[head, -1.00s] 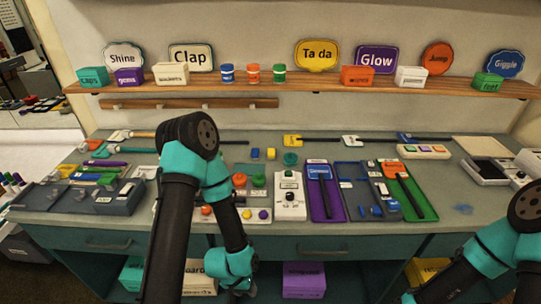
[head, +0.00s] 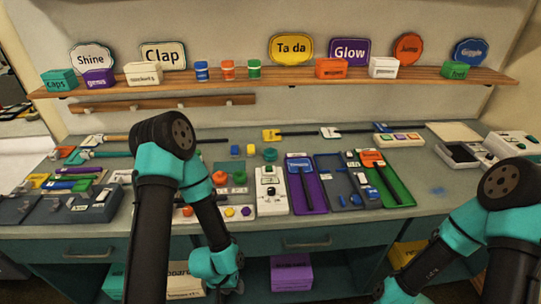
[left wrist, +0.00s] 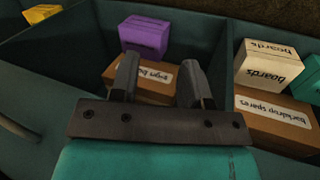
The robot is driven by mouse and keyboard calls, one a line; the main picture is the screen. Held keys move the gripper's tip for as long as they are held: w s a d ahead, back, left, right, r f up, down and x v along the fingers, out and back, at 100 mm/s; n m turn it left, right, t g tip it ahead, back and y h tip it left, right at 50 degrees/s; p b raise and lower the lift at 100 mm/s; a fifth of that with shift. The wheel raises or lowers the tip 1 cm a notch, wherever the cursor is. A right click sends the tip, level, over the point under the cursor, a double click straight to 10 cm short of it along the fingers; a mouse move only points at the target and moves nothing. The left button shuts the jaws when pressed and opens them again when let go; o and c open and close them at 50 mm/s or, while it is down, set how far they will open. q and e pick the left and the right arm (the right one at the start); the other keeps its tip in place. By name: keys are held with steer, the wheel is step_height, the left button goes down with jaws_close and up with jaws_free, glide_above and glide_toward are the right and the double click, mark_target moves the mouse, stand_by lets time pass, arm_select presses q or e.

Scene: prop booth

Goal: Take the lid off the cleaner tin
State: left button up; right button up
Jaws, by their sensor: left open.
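I cannot tell which item is the cleaner tin, as labels are too small to read. Three small tins stand upright on the shelf: a blue one (head: 201,71), an orange one (head: 227,69) and a green one (head: 253,68). A small teal round item (head: 270,154) sits on the bench top. My left gripper (left wrist: 158,75) is open and empty in the left wrist view, facing boxes under the bench. In the head view it hangs low before the bench front, far from the tins. My right arm enters at the lower right; its gripper is cut off.
The wooden shelf (head: 300,82) also bears boxes and signs. The bench (head: 430,215) is crowded with trays, tools and a white control box (head: 270,189). Below are a purple box (left wrist: 144,36), a cardboard box (left wrist: 155,85) and a boards box (left wrist: 266,65).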

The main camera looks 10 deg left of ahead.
stand_by(0.4)
arm_select(q)
steer(key=o, duration=1)
steer(key=shift+c, duration=0.2)
